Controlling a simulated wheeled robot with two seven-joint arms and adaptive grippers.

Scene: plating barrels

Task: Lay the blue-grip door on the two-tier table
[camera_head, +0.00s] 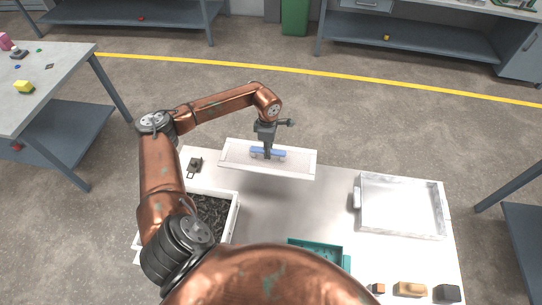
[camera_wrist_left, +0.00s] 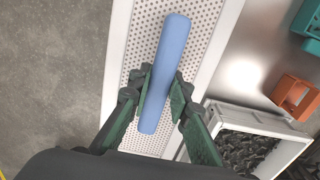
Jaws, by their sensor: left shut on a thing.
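The blue-grip door (camera_head: 295,163) is a flat, pale, perforated panel with a raised rim. It also fills the middle of the left wrist view (camera_wrist_left: 203,35). Its blue grip (camera_wrist_left: 171,50) is a long bar along the panel. My left gripper (camera_head: 267,154) points down and is shut on this bar, with one finger on each side. The door is over the far edge of the white worktop; its exact height is hard to tell. A grey table with a lower shelf (camera_head: 70,62), seemingly the two-tier table, stands at the left. My right gripper is out of view.
On the worktop (camera_head: 300,210) are a white tub (camera_head: 237,213) of dark parts, a teal bin (camera_head: 347,262), a clear tray (camera_head: 443,215) and small blocks. Floor separates both tables.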

